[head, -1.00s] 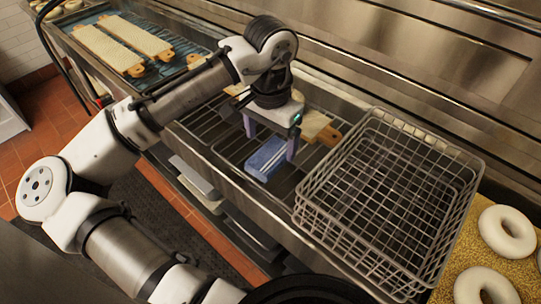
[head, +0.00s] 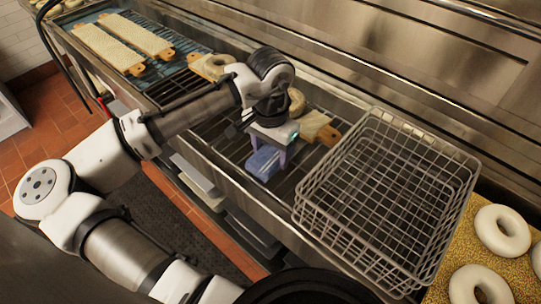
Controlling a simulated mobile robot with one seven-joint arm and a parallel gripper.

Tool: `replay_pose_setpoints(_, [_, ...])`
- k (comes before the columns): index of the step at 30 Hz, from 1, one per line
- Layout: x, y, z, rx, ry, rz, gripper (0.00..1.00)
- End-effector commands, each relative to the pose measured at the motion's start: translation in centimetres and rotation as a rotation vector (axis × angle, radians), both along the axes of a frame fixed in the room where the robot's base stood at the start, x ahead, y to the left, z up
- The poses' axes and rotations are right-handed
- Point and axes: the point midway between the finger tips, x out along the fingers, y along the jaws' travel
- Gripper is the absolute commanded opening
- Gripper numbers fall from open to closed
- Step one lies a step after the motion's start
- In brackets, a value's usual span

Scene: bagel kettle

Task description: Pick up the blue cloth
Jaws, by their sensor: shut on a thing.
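The blue cloth (head: 262,163) lies folded on the wire rack, left of the wire basket in the head view. My gripper (head: 268,155) points down over it, with its fingers lowered around the cloth and shut on it. The right finger shows at the cloth's right side; the far finger is mostly hidden. The cloth appears still at rack height; I cannot tell whether it touches the rack.
A wire basket (head: 300,212) stands just right of the cloth. A wooden-handled board (head: 318,127) lies behind my gripper. Bagels (head: 502,231) rest on a grainy surface at right. More boards (head: 106,43) lie at upper left over water.

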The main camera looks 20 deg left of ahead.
Motion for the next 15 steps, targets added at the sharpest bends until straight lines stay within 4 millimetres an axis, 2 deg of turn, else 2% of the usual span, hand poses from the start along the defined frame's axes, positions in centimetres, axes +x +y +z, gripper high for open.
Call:
replay_pose_setpoints(10, [0.0, 0.0, 0.2, 0.0, -0.001, 0.0, 0.36])
replay_pose_setpoints(15, [0.1, 0.0, 1.7, 0.001, -0.002, 0.001, 0.36])
